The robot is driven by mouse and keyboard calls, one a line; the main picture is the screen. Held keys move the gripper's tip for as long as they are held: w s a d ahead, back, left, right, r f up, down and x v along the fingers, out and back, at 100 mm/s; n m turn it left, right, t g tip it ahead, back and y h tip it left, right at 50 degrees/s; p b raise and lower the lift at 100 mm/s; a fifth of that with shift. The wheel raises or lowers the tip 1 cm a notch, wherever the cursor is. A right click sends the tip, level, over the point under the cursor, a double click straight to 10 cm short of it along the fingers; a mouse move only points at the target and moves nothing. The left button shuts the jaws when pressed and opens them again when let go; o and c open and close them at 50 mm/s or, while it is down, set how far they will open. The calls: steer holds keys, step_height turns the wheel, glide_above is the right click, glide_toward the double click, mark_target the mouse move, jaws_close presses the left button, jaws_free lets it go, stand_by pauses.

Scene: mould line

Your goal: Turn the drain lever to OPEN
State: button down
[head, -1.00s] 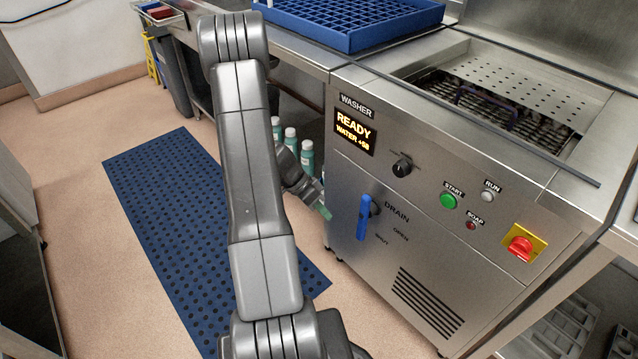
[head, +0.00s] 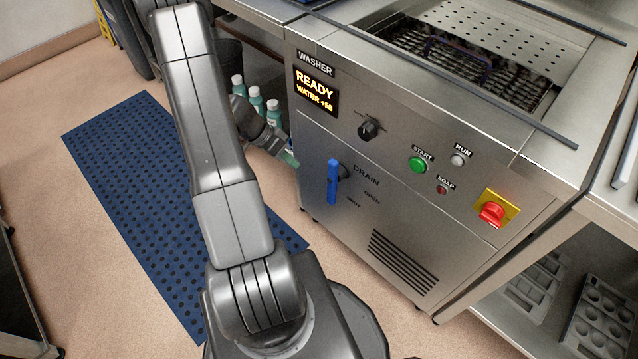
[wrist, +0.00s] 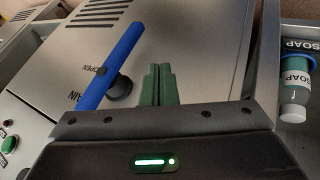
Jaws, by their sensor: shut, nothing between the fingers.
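The blue drain lever (head: 333,181) is on the washer's front panel, below the display.
The washer (head: 400,190) has a black knob (head: 369,129), a green START button (head: 417,165) and a red switch (head: 493,212) right of the lever. Several soap bottles (head: 256,101) stand behind my gripper. A blue mat (head: 150,190) lies on the floor.

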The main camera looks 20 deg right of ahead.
mark_target(332, 184)
steer(key=s+d+f+b, duration=0.1)
steer(key=s+d+f, duration=0.5)
steer(key=f, duration=0.1)
steer(key=shift+s+b, duration=0.15)
steer(key=shift+b, duration=0.15)
steer(key=shift+f+b, duration=0.2)
steer(key=shift+b, duration=0.35)
